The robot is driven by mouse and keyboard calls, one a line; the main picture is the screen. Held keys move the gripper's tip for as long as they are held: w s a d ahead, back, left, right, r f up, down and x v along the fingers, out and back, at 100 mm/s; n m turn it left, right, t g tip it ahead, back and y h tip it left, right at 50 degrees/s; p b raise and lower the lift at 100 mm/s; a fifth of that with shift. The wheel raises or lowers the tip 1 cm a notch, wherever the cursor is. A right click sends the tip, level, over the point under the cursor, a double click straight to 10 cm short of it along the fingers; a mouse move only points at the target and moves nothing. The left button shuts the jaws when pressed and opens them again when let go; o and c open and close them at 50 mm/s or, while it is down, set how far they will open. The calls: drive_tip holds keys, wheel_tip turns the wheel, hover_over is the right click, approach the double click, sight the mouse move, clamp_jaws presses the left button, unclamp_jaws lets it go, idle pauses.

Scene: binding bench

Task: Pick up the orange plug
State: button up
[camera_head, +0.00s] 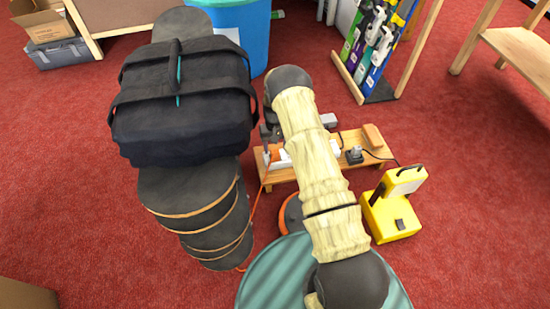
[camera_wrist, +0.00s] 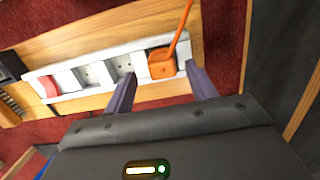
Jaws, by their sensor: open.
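The orange plug (camera_wrist: 161,66) sits at the right end of a white power strip (camera_wrist: 67,78) in the wrist view, with its orange cord running up. In the head view the plug (camera_head: 274,151) shows small beside my arm. My gripper (camera_wrist: 158,77) is open, with one purple-grey finger on the left and one on the right of the plug. The right finger looks close to the plug and the left one is farther off. I cannot tell whether either finger touches it. In the head view my arm hides part of the strip.
The strip lies on a low wooden bench (camera_head: 350,142) with a black plug (camera_head: 354,154) and a wooden block (camera_head: 373,136). A yellow device (camera_head: 393,208) stands right of it. A black bag (camera_head: 184,105) on stacked dark boards (camera_head: 190,200) stands close at left. Red carpet is clear at far right.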

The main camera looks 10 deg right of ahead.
sight(275, 151)
drive_tip(key=f+b, duration=0.2)
drive_tip(key=f, duration=0.1)
drive_tip(key=shift+s+a+f, duration=0.15)
drive_tip(key=shift+s+f, duration=0.05)
drive_tip(key=shift+f, duration=0.1)
drive_tip(key=c, duration=0.9)
